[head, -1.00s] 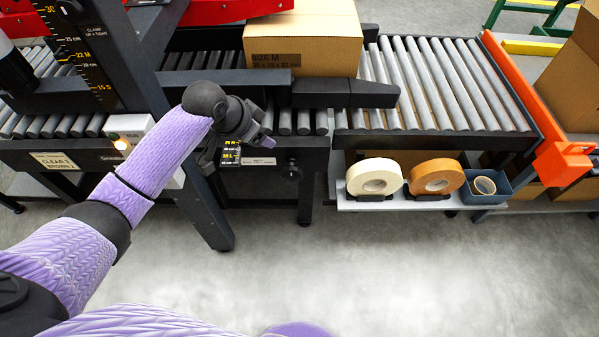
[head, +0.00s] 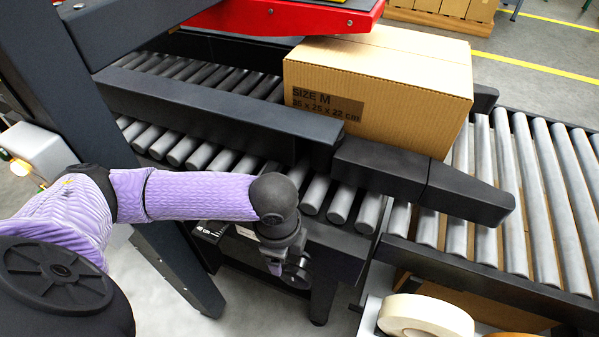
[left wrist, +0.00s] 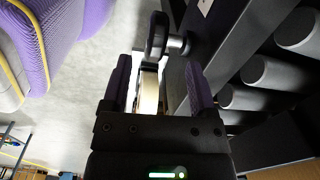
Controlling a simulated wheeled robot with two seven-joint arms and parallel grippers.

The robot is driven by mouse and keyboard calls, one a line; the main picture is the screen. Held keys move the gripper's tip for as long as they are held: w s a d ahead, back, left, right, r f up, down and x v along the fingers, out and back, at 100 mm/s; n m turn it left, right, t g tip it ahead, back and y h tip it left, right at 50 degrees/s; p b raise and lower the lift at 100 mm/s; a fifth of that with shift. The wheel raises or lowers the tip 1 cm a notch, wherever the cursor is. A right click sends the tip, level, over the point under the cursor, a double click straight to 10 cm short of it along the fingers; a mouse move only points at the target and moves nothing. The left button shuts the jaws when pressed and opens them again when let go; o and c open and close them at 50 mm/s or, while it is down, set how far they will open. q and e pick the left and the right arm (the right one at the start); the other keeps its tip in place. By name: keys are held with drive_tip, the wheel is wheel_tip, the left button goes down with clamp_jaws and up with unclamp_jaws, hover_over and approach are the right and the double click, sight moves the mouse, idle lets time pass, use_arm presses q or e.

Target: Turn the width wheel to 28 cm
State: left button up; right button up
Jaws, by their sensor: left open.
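The width wheel (head: 298,272) is a small dark handwheel on the front of the black side frame, partly hidden by my left gripper (head: 275,268) in the head view. In the left wrist view the wheel (left wrist: 155,36) shows nearly edge-on, just beyond the fingertips and between their lines. My left gripper (left wrist: 157,66) is open, with its two fingers apart and nothing clearly between them. The width scale (head: 211,231) shows "40 cm" at its left end; the rest is hidden behind my arm, so the setting cannot be read. My right gripper is not in view.
A cardboard box (head: 385,85) marked "SIZE M" sits on the rollers behind the black guide rail (head: 200,110). A cream tape roll (head: 425,318) is at the lower right. A dark post (head: 185,270) stands left of the wheel. Grey floor is clear in front.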

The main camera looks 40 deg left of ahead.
sight(284, 268)
use_arm(q)
wheel_tip(284, 268, down, 10)
drive_tip(key=b, duration=0.7)
drive_tip(key=shift+w, duration=0.1)
drive_tip(key=shift+r, duration=0.25)
clamp_jaws()
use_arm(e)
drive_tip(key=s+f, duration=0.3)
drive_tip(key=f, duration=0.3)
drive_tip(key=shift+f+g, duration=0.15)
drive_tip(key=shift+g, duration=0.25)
